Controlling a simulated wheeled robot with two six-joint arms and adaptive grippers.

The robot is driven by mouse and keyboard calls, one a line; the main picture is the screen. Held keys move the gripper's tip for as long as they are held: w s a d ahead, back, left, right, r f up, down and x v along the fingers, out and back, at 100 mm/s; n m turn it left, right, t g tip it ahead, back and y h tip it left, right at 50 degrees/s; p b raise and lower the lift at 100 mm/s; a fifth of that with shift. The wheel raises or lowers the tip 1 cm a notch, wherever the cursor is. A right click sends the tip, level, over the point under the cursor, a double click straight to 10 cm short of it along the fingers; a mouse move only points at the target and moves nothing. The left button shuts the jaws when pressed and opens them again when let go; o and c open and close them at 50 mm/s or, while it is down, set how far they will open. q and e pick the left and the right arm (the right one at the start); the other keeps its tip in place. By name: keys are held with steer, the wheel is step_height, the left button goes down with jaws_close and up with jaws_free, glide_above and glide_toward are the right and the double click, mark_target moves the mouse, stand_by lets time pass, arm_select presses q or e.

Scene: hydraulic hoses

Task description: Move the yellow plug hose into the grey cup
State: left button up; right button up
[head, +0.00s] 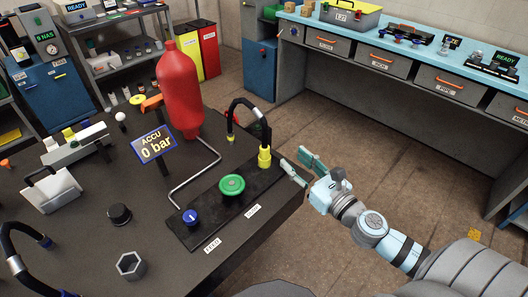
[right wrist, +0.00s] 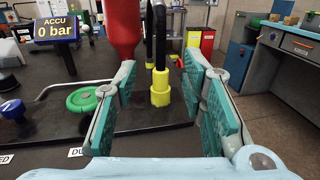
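The yellow plug hose (head: 240,103) is a black arched hose. Its yellow plug (head: 264,157) stands upright on the dark panel near the table's right edge; its other end comes down farther back. My right gripper (head: 302,167) is open and empty, just right of the plug in the head view. In the right wrist view the yellow plug (right wrist: 160,89) shows ahead, between the two spread teal fingers (right wrist: 162,100), apart from both. A grey hexagonal cup (head: 131,265), open at the top, stands at the table's front. My left gripper is not in view.
A green handwheel (head: 232,185) and blue knob (head: 191,217) sit on the panel. A red cylinder (head: 181,85) and the "0 bar" display (head: 154,146) stand behind. Another black hose (head: 22,260) is at lower left, a black knob (head: 119,214) behind the cup.

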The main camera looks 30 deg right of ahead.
steer(key=p, duration=0.6)
glide_toward(266, 135)
steer(key=w+r, duration=0.1)
steer(key=w, duration=0.6)
steer(key=w+a+f, duration=0.1)
steer(key=w, duration=0.2)
steer(key=shift+w+a+f+p, duration=0.1)
steer(key=shift+w+p, duration=0.2)
steer(key=shift+w+f, duration=0.1)
steer(key=shift+w, duration=0.1)
jaws_close()
